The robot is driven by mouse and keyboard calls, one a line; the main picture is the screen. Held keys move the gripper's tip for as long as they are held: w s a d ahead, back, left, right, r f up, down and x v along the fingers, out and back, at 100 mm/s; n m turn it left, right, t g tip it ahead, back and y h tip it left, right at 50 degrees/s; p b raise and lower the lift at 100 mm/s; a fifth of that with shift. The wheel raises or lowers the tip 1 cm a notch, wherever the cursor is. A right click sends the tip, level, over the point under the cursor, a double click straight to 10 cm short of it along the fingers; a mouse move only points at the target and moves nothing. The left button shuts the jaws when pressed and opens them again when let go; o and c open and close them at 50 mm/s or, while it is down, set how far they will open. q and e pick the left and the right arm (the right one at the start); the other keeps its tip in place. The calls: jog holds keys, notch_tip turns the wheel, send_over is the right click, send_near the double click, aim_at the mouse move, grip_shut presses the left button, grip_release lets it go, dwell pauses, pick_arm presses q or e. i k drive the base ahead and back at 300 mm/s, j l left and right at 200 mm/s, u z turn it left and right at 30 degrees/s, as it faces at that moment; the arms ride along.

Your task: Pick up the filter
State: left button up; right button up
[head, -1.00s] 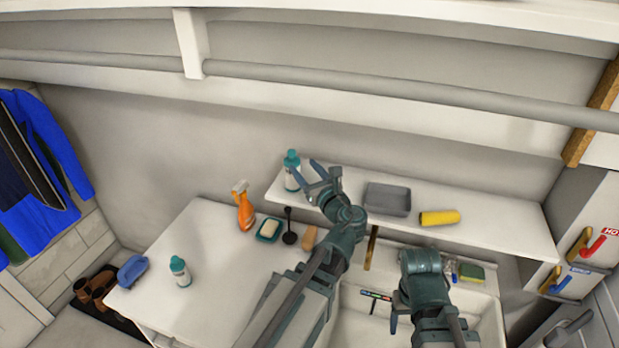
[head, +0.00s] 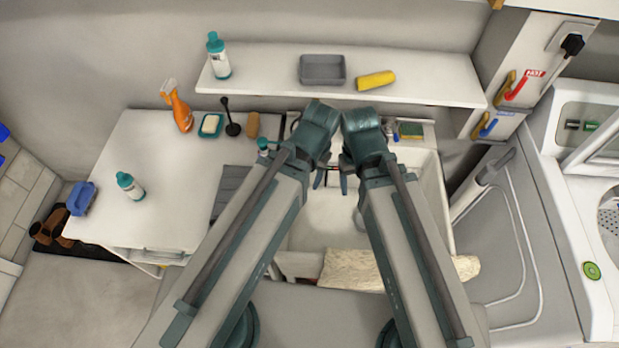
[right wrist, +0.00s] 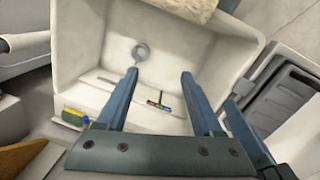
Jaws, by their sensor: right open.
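I cannot tell for certain which thing is the filter. A grey ring (right wrist: 141,52) lies at the floor of the white sink (right wrist: 105,20) in the right wrist view. A small dark piece with coloured marks (right wrist: 158,105) lies nearer my fingers there. My right gripper (right wrist: 160,76) is open and empty, its two fingers pointing into the sink, apart from both. In the head view my right gripper (head: 352,187) hangs over the sink, mostly hidden by my arm. My left gripper (head: 322,178) is close beside it; its jaw gap is unclear.
The counter at left holds an orange spray bottle (head: 178,108) and a soap dish (head: 209,126). A beige cloth (head: 350,270) lies at the sink's front.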

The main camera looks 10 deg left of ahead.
aim_at(126, 181)
jog(key=k+u, duration=0.1)
jog(key=u, duration=0.3)
jog(key=j+u, duration=0.15)
jog(key=u, duration=0.25)
jog(key=k+j+u, duration=0.1)
jog(key=u, duration=0.3)
jog(key=j+u, duration=0.15)
jog(key=u, duration=0.25)
jog(key=z, duration=1.9)
jog(key=k+j, duration=0.5)
jog(key=j, duration=0.15)
jog(key=k+j, duration=0.45)
jog(key=j, duration=0.2)
